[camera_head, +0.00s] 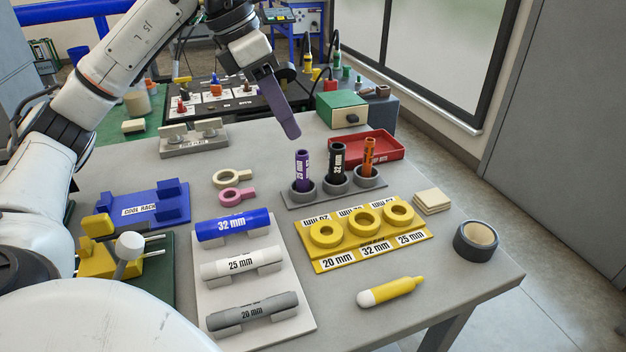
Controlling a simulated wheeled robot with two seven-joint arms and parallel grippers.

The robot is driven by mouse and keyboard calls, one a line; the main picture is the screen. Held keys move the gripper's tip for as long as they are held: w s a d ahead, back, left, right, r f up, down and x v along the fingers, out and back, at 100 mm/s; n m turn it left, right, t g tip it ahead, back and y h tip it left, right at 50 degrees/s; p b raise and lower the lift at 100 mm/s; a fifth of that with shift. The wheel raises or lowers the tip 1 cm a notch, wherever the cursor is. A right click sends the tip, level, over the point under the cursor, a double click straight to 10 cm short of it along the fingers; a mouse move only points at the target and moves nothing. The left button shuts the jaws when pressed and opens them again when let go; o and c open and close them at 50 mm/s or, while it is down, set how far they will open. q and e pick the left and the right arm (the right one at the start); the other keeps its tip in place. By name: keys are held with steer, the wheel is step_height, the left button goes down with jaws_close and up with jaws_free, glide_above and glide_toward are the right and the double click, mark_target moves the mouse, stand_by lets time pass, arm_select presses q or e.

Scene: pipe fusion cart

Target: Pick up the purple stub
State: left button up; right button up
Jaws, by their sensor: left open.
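A black 32 mm stub (337,160) and an orange stub (369,155) stand in the other two cups. My left gripper (289,131) points down above and behind the purple stub, apart from it. It is open and empty; its fingers overlap in this view, so the gap hardly shows. My right gripper is not in view.
A red tray (385,145) lies behind the stubs. A yellow ring block (332,265) and a pipe rack (206,292) with blue, white and grey pipes stand in front. Two small ring tools (237,195) lie left of the holder. A tape roll (475,243) sits near the right edge.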

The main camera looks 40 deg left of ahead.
mark_target(300, 153)
arm_select(q)
steer(key=x, duration=0.3)
steer(key=b+x, duration=0.1)
steer(key=x, duration=0.5)
steer(key=shift+s+d+f, duration=0.2)
steer(key=shift+f, duration=0.2)
jaws_close()
